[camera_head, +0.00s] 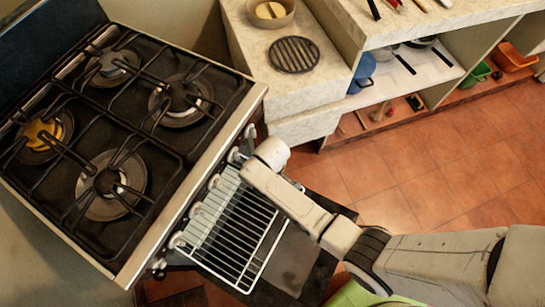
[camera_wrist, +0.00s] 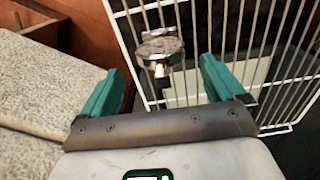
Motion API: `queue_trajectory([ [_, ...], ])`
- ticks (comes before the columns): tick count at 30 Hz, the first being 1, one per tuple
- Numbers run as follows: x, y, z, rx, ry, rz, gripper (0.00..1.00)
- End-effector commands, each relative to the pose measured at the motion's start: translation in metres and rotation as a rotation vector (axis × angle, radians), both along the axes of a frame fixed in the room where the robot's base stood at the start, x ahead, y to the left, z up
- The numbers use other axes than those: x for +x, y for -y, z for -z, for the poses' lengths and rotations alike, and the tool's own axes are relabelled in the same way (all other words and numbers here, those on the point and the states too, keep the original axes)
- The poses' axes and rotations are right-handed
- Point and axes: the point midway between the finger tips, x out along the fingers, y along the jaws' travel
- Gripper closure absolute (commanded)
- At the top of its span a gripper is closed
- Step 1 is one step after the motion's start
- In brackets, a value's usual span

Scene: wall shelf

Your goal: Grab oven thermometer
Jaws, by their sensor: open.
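The oven thermometer (camera_wrist: 160,47), a round silver dial with a small metal stem or clip, shows at the oven rack (camera_wrist: 290,80) in the wrist view. My gripper (camera_wrist: 163,72) is open, with one teal finger on each side and the thermometer ahead between them. The thermometer looks apart from both fingers. In the head view the wire rack (camera_head: 235,240) extends from the stove (camera_head: 130,120) over the lowered oven door. My arm covers the area near the rack's top end there, and I cannot make out the thermometer or my fingertips.
A stone-topped counter (camera_head: 255,90) with a round black trivet (camera_head: 294,54) and a bowl (camera_head: 271,10) stands at top centre. Open shelves (camera_head: 440,75) hold several items at upper right. The tiled floor (camera_head: 430,160) between is clear.

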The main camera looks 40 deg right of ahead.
Motion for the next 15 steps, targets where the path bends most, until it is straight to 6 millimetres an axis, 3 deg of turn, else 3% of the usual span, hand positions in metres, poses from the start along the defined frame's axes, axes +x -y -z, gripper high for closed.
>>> queue_trajectory([
  [6, -0.001, -0.003, 0.030, -0.001, -0.002, 0.001, 0.04],
  [15, -0.001, -0.002, 0.035, 0.000, 0.000, 0.001, 0.04],
])
